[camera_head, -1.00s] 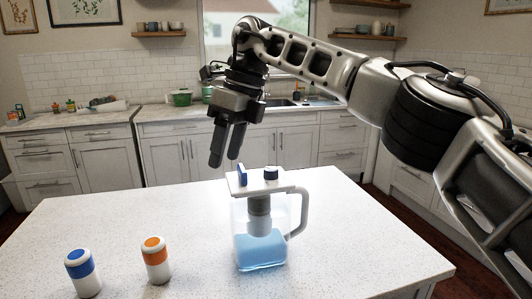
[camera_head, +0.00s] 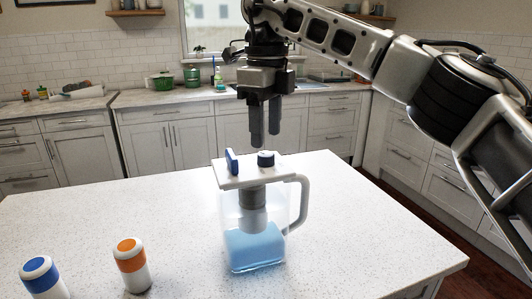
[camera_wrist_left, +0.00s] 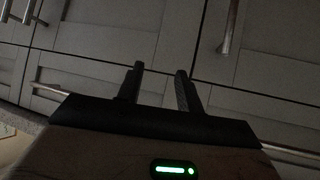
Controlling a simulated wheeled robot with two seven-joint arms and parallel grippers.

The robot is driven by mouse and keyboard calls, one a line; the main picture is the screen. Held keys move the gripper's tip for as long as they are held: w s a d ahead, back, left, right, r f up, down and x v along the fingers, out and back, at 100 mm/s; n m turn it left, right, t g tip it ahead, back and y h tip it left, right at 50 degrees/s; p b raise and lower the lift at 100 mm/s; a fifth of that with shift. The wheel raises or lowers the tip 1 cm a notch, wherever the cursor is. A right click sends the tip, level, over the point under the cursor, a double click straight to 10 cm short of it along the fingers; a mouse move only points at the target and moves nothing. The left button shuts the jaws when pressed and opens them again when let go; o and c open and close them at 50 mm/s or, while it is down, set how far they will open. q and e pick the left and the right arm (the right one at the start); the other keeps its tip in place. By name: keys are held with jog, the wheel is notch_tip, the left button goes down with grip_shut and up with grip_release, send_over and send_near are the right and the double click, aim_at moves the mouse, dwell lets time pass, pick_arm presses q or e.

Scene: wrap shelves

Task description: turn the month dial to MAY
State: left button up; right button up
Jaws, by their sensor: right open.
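A clear water pitcher (camera_head: 254,232) with blue water stands upright on the white counter. Its white lid (camera_head: 254,172) carries a dark round knob (camera_head: 266,159), likely the month dial, and an upright blue tab (camera_head: 231,161). Any month lettering is too small to read. My right gripper (camera_head: 264,122) points down above the lid, open and empty, its fingertips a little over the dark knob and apart from it. My left gripper (camera_wrist_left: 160,85) shows only in the left wrist view, its two fingers apart with nothing between them, facing cabinet fronts.
A blue-topped white canister (camera_head: 42,277) and an orange-topped white canister (camera_head: 131,264) stand on the counter (camera_head: 349,233) to the left. The counter right of the pitcher handle (camera_head: 299,203) is clear. Kitchen cabinets (camera_head: 181,146) line the back.

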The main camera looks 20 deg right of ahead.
aim_at(266, 154)
pick_arm(q)
jog(key=shift+w+a+r, duration=0.1)
jog(key=shift+w+r, duration=0.05)
jog(key=shift+w, duration=0.2)
pick_arm(e)
jog(key=shift+f, duration=2.1)
jog(key=c, duration=1)
pick_arm(q)
jog(key=shift+s, duration=0.25)
